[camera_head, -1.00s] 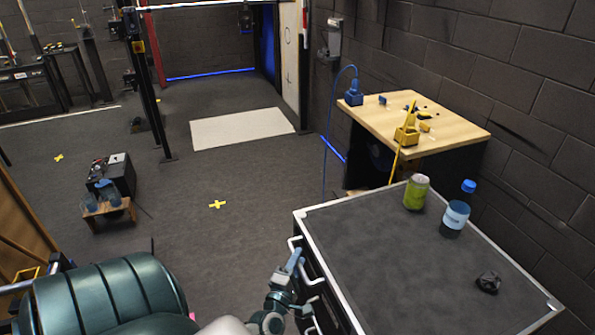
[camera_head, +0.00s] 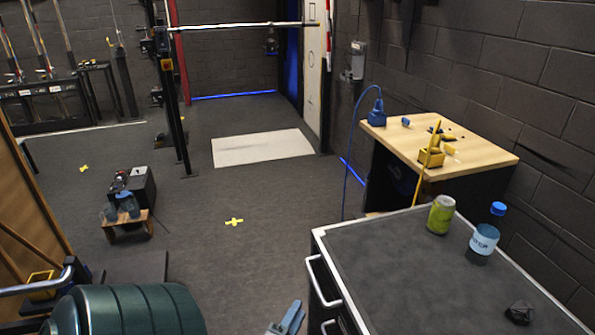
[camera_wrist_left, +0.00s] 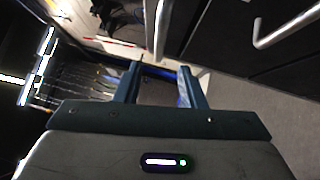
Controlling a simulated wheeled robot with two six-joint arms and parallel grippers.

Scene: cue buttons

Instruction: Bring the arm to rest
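My left gripper (camera_head: 287,318) shows at the bottom edge of the head view, beside the left face of the dark cabinet (camera_head: 395,262), with only its fingers visible. In the left wrist view my left gripper (camera_wrist_left: 160,88) has its two blue-grey fingers apart with nothing between them. It is open and empty. Silver drawer handles (camera_head: 318,284) stick out of the cabinet to the right of the gripper. A handle (camera_wrist_left: 290,25) also shows in the wrist view, apart from the fingers. My right gripper is not in view.
A green can (camera_head: 441,214), a blue-capped bottle (camera_head: 484,238) and a small black lump (camera_head: 519,312) stand on the cabinet. A wooden-topped table (camera_head: 474,158) with blue and yellow items is behind. A dark green ribbed drum (camera_head: 130,312) is at bottom left.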

